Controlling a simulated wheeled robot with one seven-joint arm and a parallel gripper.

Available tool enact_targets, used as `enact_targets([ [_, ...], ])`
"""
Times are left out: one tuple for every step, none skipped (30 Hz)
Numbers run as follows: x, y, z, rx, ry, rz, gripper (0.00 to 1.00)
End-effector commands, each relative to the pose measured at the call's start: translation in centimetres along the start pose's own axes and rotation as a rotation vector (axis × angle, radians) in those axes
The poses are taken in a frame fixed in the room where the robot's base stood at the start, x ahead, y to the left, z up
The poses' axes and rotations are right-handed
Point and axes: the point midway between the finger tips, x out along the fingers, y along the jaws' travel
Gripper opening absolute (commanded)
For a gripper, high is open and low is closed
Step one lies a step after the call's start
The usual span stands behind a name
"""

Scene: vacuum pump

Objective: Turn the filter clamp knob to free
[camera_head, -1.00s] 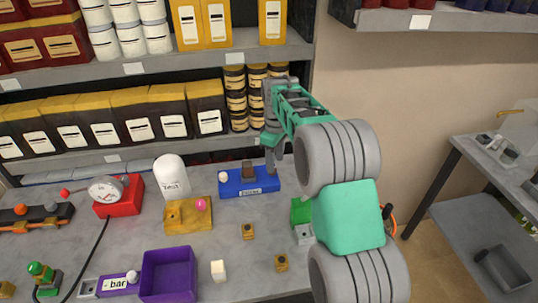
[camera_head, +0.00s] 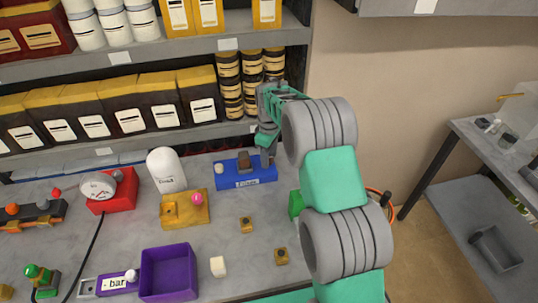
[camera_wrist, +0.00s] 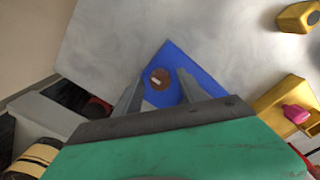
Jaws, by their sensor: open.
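A blue block (camera_head: 262,174) with a small white label on its front stands on the grey bench, near the back right. On it are a brown knob-like part (camera_head: 243,160) and a white ball (camera_head: 220,168) at its left end. In the wrist view the blue block (camera_wrist: 172,58) carries a round brown knob (camera_wrist: 160,79) with a pale line across it. My gripper (camera_wrist: 158,84) is open, one finger on either side of that knob in the picture; contact cannot be told. In the head view my gripper (camera_head: 266,146) is just above the block's right end.
A yellow block (camera_head: 184,208) with a pink ball and a white dome (camera_head: 166,168) stand left of the blue block. A purple bin (camera_head: 168,274) is at the front. A shelf (camera_head: 180,133) with jars is close behind my gripper. A green block (camera_head: 295,204) is partly hidden by my arm.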

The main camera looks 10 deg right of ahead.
Motion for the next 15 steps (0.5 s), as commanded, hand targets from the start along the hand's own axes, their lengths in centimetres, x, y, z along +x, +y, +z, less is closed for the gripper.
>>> enact_targets([
  [0.0,0.0,0.0,0.0,0.0,0.0,0.47],
  [0.0,0.0,-0.01,0.0,0.0,0.0,0.47],
  [-0.01,0.0,-0.01,0.0,0.0,0.0,0.44],
  [-0.01,0.0,-0.01,0.0,0.0,0.0,0.42],
  [-0.02,0.0,-0.01,0.0,0.0,0.0,0.39],
  [-0.03,0.0,-0.01,0.0,0.0,0.0,0.36],
  [-0.03,0.0,-0.01,0.0,0.0,0.0,0.34],
  [-0.04,0.0,-0.01,0.0,0.0,0.0,0.31],
  [-0.04,0.0,-0.01,0.0,0.0,0.0,0.28],
  [-0.04,0.0,-0.01,0.0,0.0,0.0,0.25],
  [-0.04,0.0,-0.01,0.0,0.0,0.0,0.23],
  [-0.05,0.0,-0.01,0.0,0.0,0.0,0.2],
  [-0.05,0.0,-0.01,0.0,0.0,0.0,0.17],
  [-0.05,0.0,-0.01,0.0,0.0,0.0,0.15],
  [-0.05,0.0,-0.01,0.0,0.0,0.0,0.11],
])
